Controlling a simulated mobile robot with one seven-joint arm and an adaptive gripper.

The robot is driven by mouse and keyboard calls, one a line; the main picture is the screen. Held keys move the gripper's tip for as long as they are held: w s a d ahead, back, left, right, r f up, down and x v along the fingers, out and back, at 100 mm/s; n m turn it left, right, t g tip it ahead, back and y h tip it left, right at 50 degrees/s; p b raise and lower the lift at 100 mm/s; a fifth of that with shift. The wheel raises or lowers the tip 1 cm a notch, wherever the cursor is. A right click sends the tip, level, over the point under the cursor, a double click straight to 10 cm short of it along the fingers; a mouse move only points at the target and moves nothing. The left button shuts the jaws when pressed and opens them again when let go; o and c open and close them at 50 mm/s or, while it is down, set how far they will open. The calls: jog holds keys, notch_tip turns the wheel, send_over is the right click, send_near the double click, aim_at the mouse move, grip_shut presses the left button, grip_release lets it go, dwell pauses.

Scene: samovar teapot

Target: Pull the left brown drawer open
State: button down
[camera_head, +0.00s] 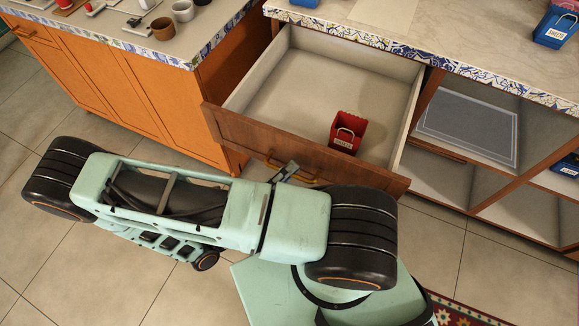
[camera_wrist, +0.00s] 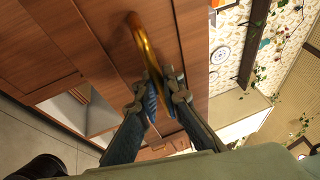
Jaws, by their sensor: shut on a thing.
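The brown drawer (camera_head: 245,134) is pulled well out of the counter in the head view, and its pale inside shows. Its brown front also fills much of the wrist view (camera_wrist: 90,40). A curved brass handle (camera_wrist: 143,42) is on the front; a bit of it shows in the head view (camera_head: 305,181). My gripper (camera_wrist: 160,88) is shut on one end of the handle, with a finger on each side. In the head view my gripper (camera_head: 286,172) is small and partly hidden by my arm.
A red box (camera_head: 346,134) with a handle stands inside the drawer. An orange cabinet (camera_head: 120,85) is close by on the left, with cups on top. Open shelves (camera_head: 465,130) are to the right. Tiled floor (camera_head: 75,265) is clear in front, with a patterned rug (camera_head: 465,313) at the bottom.

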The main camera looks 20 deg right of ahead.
jog(key=c, duration=2.1)
grip_release()
jog(key=v, duration=1.2)
